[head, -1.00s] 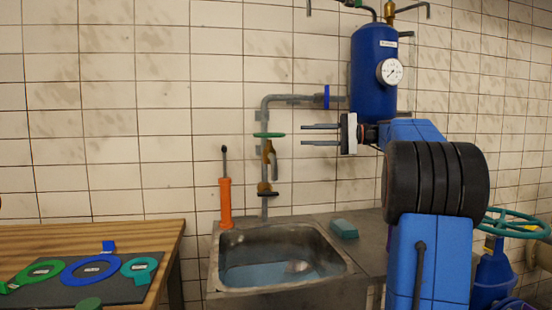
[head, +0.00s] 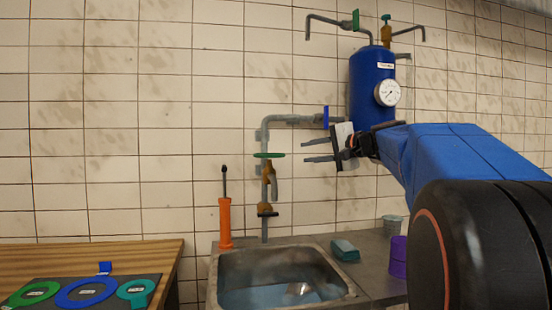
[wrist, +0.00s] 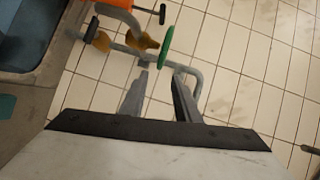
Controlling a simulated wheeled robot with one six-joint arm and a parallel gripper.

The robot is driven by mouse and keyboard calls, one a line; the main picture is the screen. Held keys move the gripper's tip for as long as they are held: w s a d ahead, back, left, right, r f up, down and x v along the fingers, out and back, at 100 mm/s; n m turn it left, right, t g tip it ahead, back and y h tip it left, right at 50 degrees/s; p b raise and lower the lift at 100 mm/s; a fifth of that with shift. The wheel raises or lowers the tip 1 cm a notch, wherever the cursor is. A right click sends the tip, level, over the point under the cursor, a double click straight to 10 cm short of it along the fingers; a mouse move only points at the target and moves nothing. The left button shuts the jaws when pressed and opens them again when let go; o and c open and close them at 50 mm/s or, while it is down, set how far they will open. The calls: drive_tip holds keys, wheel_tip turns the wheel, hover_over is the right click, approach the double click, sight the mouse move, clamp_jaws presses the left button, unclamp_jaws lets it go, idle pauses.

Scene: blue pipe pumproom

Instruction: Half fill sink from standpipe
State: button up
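The standpipe (head: 265,140) is a grey pipe on the tiled wall behind the sink (head: 345,282). It bears a green handwheel (head: 269,155) over a brass tap (head: 269,172) with a grey downward spout (head: 274,190). A black handle (head: 268,214) sits lower down. Bluish water (head: 255,297) lies in the sink; its depth is unclear, and I see no stream from the spout. My gripper (head: 303,152) is open and empty, right of the handwheel, fingers pointing left. In the wrist view, the handwheel (wrist: 166,48) lies just beyond the parted fingertips (wrist: 161,72).
A blue tank (head: 372,85) with a gauge and a blue pipe handle (head: 326,117) are near my gripper. An orange pump (head: 225,222) stands behind the sink. A teal block (head: 345,250), purple cup (head: 398,257) and grey bucket (head: 392,226) are right. Coloured rings lie on the bench (head: 130,250).

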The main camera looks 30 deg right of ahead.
sight(276, 157)
drive_tip(key=x, duration=1.6)
drive_tip(key=shift+a, duration=0.15)
drive_tip(key=shift+f, duration=0.15)
clamp_jaws()
